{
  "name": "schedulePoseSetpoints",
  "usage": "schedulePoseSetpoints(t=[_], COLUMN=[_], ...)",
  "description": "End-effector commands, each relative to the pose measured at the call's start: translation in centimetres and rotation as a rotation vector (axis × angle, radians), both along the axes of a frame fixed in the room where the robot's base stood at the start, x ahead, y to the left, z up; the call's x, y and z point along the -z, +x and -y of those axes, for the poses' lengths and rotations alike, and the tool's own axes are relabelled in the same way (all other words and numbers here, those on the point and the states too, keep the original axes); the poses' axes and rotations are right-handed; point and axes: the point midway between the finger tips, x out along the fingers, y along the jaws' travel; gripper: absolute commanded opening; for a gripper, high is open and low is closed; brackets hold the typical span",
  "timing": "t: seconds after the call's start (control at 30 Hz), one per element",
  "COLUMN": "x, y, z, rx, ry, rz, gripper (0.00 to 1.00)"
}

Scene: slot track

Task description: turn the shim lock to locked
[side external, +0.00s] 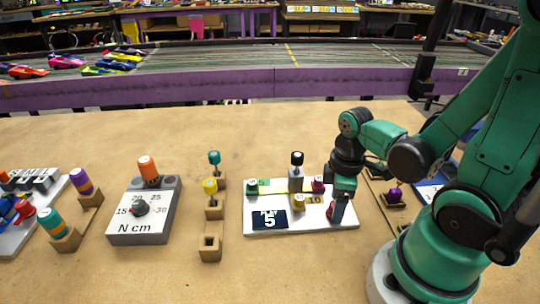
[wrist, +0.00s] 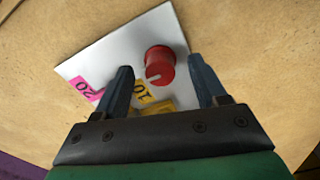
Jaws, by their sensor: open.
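The red round knob (wrist: 160,62), which I take to be the shim lock, stands on a white board (wrist: 110,55). Its white pointer line faces the lower left in the wrist view. My gripper (wrist: 160,68) is open, with one dark finger on each side of the knob; I see gaps between fingers and knob. In the side view my gripper (side external: 341,207) points down over the right end of the white board (side external: 300,222), and it partly hides the red knob (side external: 335,211). No lock wording is readable.
Pink and yellow tags (wrist: 143,93) lie beside the knob. On the same board stand a black-topped post (side external: 297,159) and small coloured pieces. A torque dial box (side external: 145,212) and wooden holders (side external: 210,246) are to the left. Bare table lies in front.

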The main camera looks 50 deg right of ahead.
Motion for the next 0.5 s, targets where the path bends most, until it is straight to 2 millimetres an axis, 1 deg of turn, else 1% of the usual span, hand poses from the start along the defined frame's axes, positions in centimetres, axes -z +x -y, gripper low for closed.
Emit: schedulePoseSetpoints(t=[0.23, 0.27, 0.3, 0.37, 0.4, 0.47, 0.5], x=[0.03, 0.03, 0.03, 0.03, 0.03, 0.03, 0.02], y=[0.0, 0.0, 0.0, 0.0, 0.0, 0.0, 0.0], z=[0.0, 0.0, 0.0, 0.0, 0.0, 0.0, 0.0], rx=[0.0, 0.0, 0.0, 0.0, 0.0, 0.0, 0.0], ry=[0.0, 0.0, 0.0, 0.0, 0.0, 0.0, 0.0], rz=[0.0, 0.0, 0.0, 0.0, 0.0, 0.0, 0.0], gripper=[0.65, 0.62, 0.51, 0.33, 0.22, 0.05, 0.0])
